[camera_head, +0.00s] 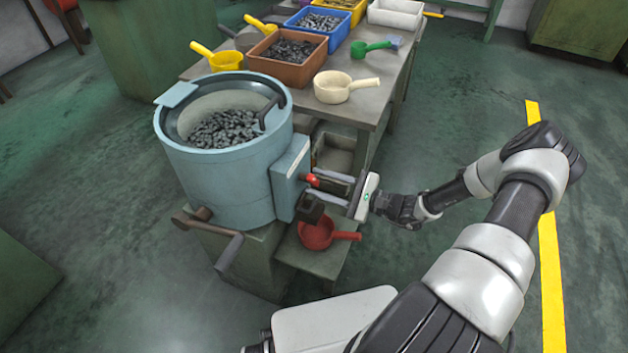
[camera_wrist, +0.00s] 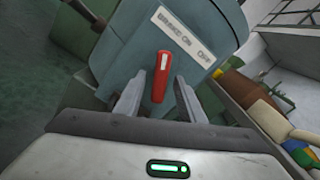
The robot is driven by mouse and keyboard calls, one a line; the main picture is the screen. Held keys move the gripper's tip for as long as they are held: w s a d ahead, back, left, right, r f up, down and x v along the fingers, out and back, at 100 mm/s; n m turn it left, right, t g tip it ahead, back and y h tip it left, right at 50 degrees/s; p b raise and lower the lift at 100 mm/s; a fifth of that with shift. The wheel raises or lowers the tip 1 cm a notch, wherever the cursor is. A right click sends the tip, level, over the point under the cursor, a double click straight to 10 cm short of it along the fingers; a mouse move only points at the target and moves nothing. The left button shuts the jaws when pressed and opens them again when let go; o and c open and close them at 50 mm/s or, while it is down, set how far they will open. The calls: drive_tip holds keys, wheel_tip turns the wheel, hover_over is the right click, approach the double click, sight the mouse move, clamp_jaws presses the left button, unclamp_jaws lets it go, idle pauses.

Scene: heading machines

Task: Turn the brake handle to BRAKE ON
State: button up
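The brake handle is a short red lever (camera_head: 312,180) on the right side of a light blue drum machine (camera_head: 225,185). In the wrist view the red lever (camera_wrist: 161,78) stands nearly upright in the picture, just below a white label (camera_wrist: 185,37) reading BRAKE ON and OFF. I cannot tell surely which word it points to. My gripper (camera_head: 322,185) is at the machine's side, its fingers reaching to the lever. In the wrist view the gripper (camera_wrist: 158,92) is open, one finger on each side of the lever, with visible gaps. The lever's base is partly hidden.
A workbench (camera_head: 362,110) with bins and scoops stands behind the machine. A red pan (camera_head: 316,233) lies on a low shelf below my gripper. A crank (camera_head: 230,252) sticks out at the machine's front. Green floor is free on the right, past a yellow line (camera_head: 548,240).

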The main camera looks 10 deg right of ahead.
drive_tip(key=v, duration=1.5)
drive_tip(key=shift+d+p, duration=0.2)
drive_tip(key=shift+p, duration=0.25)
drive_tip(key=shift+s, duration=0.1)
